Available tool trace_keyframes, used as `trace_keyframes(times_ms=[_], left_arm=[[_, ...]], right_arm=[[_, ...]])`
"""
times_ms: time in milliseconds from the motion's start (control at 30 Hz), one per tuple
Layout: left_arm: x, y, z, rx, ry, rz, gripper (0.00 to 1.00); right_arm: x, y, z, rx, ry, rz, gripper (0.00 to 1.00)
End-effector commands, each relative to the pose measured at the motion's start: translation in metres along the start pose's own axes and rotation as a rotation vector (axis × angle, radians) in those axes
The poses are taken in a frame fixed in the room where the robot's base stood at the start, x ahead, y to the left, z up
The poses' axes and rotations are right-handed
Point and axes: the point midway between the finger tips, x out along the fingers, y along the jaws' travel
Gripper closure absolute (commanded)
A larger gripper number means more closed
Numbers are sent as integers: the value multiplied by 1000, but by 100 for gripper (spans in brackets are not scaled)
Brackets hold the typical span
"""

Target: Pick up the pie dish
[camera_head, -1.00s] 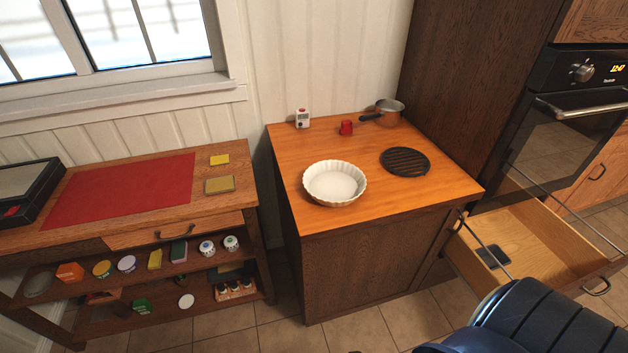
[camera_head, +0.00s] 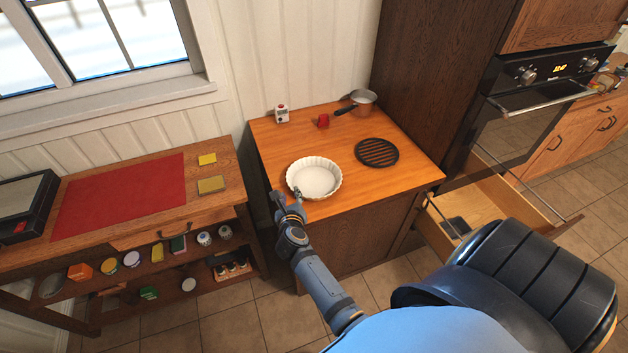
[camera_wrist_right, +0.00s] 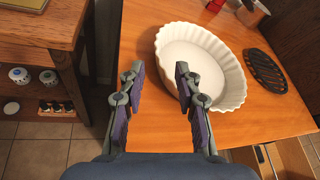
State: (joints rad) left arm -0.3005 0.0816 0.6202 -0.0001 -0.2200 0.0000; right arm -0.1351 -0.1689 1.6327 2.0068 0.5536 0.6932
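The pie dish (camera_head: 316,177) is white, round and fluted, and stands upright near the front left of the wooden cabinet top. In the right wrist view the pie dish (camera_wrist_right: 206,66) lies just beyond and to the right of the fingers. My right gripper (camera_head: 287,194) is at the dish's near left side in the head view. In the wrist view my right gripper (camera_wrist_right: 156,75) is open, with nothing between its fingers; the right finger overlaps the dish's near rim in the picture. Whether it touches cannot be told. My left gripper is not in view.
A black round trivet (camera_head: 377,152), a red cup (camera_head: 323,121), a white timer (camera_head: 282,115) and a saucepan (camera_head: 362,101) stand on the cabinet top (camera_head: 290,143). An open drawer (camera_head: 470,205) juts out at right. A shelf table (camera_head: 213,211) stands at left.

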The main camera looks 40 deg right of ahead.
Motion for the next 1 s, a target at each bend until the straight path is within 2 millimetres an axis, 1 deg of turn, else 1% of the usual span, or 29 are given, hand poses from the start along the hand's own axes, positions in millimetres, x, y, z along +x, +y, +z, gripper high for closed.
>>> trace_keyframes(times_ms=[33, 133, 233, 367, 433, 467, 600, 700, 800, 967, 1000], left_arm=[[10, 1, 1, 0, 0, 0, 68], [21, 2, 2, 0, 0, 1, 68], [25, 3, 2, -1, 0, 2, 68], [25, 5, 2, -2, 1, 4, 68], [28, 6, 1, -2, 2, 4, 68], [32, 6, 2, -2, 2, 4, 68], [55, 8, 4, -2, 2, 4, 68], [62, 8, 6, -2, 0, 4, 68], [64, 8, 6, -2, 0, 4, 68], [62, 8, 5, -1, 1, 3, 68], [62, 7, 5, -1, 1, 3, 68]], right_arm=[[12, 1, -3, -4, -6, -2, 67], [31, 1, -4, -5, -5, -2, 67], [42, 1, -2, -4, -4, -1, 67], [45, 0, 0, -7, -2, -1, 67], [48, 1, -1, -7, -3, -1, 67], [52, 2, -2, -6, -4, -1, 67], [79, 5, -2, -7, -7, -2, 67], [92, 5, 0, -7, -5, -1, 67], [97, 4, 2, -8, -3, 0, 67], [96, 3, 3, -8, -3, 1, 67], [96, 3, 3, -8, -3, 1, 68]])
